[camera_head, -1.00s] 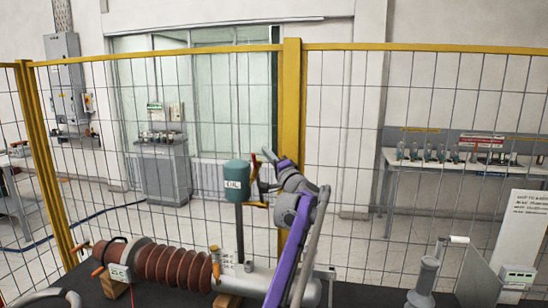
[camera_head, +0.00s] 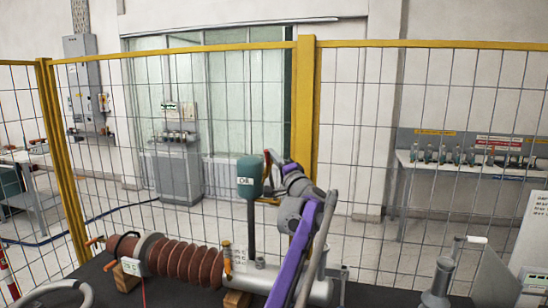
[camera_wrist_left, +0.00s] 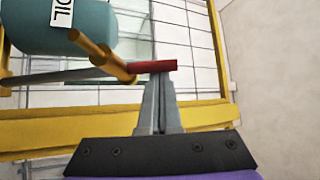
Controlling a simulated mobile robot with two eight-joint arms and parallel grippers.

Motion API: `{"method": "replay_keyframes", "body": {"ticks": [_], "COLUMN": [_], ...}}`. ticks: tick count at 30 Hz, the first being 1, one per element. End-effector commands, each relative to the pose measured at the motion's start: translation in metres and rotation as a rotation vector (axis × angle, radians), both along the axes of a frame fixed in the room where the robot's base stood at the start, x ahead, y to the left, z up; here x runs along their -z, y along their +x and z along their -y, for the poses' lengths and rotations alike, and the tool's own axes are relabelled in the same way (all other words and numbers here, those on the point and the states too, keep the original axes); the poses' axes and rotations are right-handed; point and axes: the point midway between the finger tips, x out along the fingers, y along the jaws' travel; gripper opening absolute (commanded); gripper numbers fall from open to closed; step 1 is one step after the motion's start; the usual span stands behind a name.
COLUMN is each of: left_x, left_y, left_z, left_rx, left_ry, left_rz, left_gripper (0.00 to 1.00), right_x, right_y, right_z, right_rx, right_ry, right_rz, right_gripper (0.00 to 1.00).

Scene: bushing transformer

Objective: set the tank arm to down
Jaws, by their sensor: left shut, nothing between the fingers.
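In that view a yellow tank arm (camera_wrist_left: 104,54) ends in a red handle (camera_wrist_left: 152,67). In the head view the red handle (camera_head: 267,162) points roughly upward beside the tank. My left gripper (camera_head: 272,187) is close to the tank's right side. In the left wrist view its fingers (camera_wrist_left: 160,80) are shut and empty, with tips at the red handle; I cannot tell whether they touch. My right gripper is not in view.
The ribbed bushing (camera_head: 185,260) lies on wooden blocks on the dark table, joined to a light cylinder (camera_head: 265,276). A yellow-framed mesh fence (camera_head: 305,110) stands behind. A grey bottle-like object (camera_head: 438,284) and a board are at the lower right.

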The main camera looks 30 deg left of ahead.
Motion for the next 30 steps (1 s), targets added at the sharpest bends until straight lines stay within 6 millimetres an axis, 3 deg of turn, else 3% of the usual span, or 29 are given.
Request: {"method": "replay_keyframes", "body": {"ticks": [11, 18, 30], "left_x": [0.024, 0.052, 0.106], "left_y": [-0.028, -0.062, -0.102], "left_z": [0.007, 0.015, 0.025], "left_rx": [0.0, 0.0, -0.001], "left_ry": [0.035, 0.083, 0.157], "left_rz": [0.138, 0.337, 0.649], "left_gripper": [0.0, 0.0, 0.0], "right_x": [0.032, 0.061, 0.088], "right_y": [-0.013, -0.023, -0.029], "right_z": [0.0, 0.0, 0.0], "right_rx": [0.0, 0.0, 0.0], "right_ry": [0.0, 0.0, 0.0], "right_rz": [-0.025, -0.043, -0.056], "right_gripper": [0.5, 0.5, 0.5]}}
